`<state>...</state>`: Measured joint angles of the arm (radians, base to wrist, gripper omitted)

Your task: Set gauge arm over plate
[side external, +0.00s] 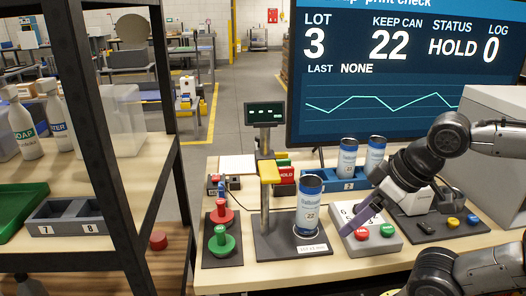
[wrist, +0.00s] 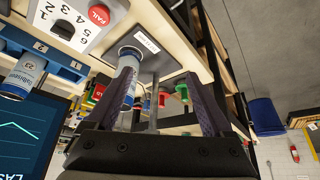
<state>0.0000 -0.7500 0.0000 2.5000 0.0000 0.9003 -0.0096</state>
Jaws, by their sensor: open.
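The can stands upright on the plate's right part. My gripper (side external: 358,222) is open, its purple fingers right of the can and by the control box. In the wrist view my gripper (wrist: 160,70) shows both fingers apart and empty; the can (wrist: 128,82) and post (wrist: 153,115) appear between them, and the plate (wrist: 165,62) beyond.
A control box (side external: 384,238) with red and green buttons stands right of the plate. Red and green handled stamps (side external: 221,238) stand left. Behind is a blue rack (side external: 325,182) with two cans. A small display (side external: 264,113) stands behind the gauge; the screen reads HOLD.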

